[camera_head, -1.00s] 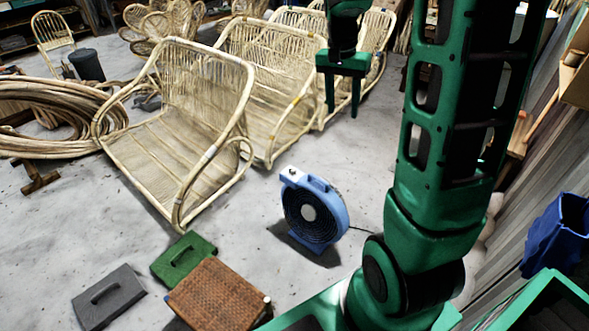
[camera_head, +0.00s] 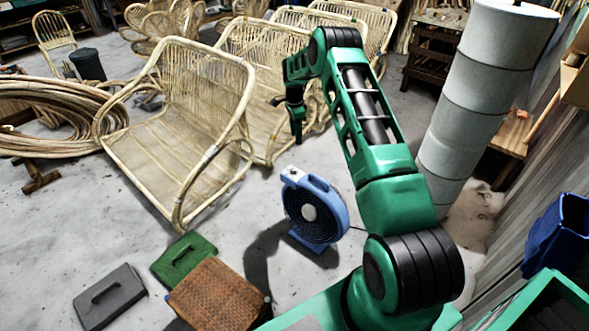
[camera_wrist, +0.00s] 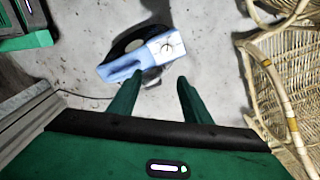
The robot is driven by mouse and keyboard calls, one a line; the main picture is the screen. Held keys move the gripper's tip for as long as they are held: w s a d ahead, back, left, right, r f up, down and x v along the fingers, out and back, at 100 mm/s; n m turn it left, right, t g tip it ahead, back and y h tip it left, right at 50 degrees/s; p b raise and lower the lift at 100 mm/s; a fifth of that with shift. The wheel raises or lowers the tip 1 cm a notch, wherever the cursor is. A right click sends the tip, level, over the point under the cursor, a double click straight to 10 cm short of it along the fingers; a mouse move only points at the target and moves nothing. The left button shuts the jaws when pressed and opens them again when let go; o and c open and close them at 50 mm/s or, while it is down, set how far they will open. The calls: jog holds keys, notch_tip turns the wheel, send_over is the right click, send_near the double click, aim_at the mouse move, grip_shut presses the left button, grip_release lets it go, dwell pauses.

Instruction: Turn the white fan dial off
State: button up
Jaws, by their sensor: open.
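The blue fan (camera_head: 316,210) stands upright on the concrete floor in the head view, its round black grille facing the camera. Its white dial (camera_head: 294,173) is on a light panel at the top left of the housing. In the wrist view I look down on the fan (camera_wrist: 125,66), with the dial (camera_wrist: 168,47) on the panel at its right end. My gripper (camera_head: 298,132) is in the air above and beyond the fan, fingers pointing down. In the wrist view its two green fingers (camera_wrist: 157,88) are apart with nothing between them, and the fan lies past the fingertips.
Rattan chairs (camera_head: 185,120) stand behind and left of the fan. A woven box (camera_head: 215,297), a green lid (camera_head: 184,260) and a grey lid (camera_head: 108,296) are at the front left. A tall grey cylinder (camera_head: 480,90) stands at the right. Floor around the fan is clear.

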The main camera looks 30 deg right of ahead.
aim_at(293, 168)
jog(key=f, duration=0.7)
jog(key=w+f+m, duration=0.1)
jog(key=f, duration=0.6)
jog(key=w+f+m, duration=0.1)
jog(key=f, duration=0.6)
jog(key=shift+w+f+y, duration=0.2)
jog(key=shift+y, duration=0.1)
